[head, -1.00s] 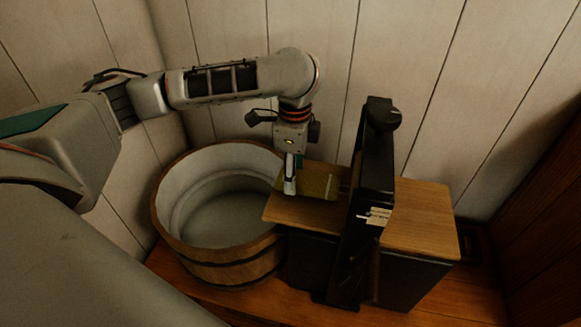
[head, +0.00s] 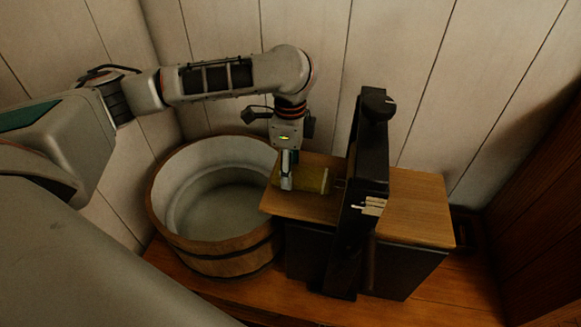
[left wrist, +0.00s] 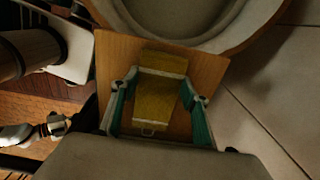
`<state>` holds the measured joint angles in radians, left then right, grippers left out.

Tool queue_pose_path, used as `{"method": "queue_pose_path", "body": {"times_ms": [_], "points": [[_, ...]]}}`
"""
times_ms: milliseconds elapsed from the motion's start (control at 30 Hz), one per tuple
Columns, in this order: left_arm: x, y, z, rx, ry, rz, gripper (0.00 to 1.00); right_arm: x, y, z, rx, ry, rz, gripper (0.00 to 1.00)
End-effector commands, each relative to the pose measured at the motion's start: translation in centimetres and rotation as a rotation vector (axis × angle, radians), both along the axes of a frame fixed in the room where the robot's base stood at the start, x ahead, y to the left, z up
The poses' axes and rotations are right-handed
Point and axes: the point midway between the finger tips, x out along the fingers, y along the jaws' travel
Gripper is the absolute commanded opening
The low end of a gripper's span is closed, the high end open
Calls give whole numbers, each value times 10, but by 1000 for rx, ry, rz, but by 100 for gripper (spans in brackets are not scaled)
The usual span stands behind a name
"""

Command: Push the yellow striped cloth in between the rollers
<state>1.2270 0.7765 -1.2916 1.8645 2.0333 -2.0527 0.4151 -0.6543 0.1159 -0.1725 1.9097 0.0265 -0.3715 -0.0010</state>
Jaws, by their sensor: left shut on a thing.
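The yellow striped cloth (head: 314,180) lies as a folded strip on the left wooden board (head: 310,208) of the wringer (head: 366,160). Its right end is close to the black upright frame; I cannot tell whether it touches the rollers, which the frame mostly hides. My left gripper (head: 287,182) points down at the cloth's left part and is shut on it. In the left wrist view, the fingers (left wrist: 159,82) stand on both sides of the cloth (left wrist: 160,98), over the board (left wrist: 212,68). My right gripper is not in view.
A round wooden tub (head: 222,262) with a pale inside stands close to the left of the wringer. A second wooden board (head: 420,210) is on the wringer's right side. A plank wall (head: 430,70) rises close behind. The wooden counter (head: 270,300) shows in front.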

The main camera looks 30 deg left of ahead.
Motion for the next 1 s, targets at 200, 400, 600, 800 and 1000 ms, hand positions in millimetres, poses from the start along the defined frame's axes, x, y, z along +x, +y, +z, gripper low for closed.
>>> {"method": "queue_pose_path", "body": {"times_ms": [200,400,600,800,1000], "points": [[1,-2,0,0,0,0,20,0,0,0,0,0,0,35],[2,-6,0,0,0,-1,20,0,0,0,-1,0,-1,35],[3,-11,0,0,0,-1,20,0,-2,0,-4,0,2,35],[4,-16,1,-3,-1,-2,20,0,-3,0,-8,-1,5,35],[5,-22,2,-6,-2,-1,20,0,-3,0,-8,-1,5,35]]}}
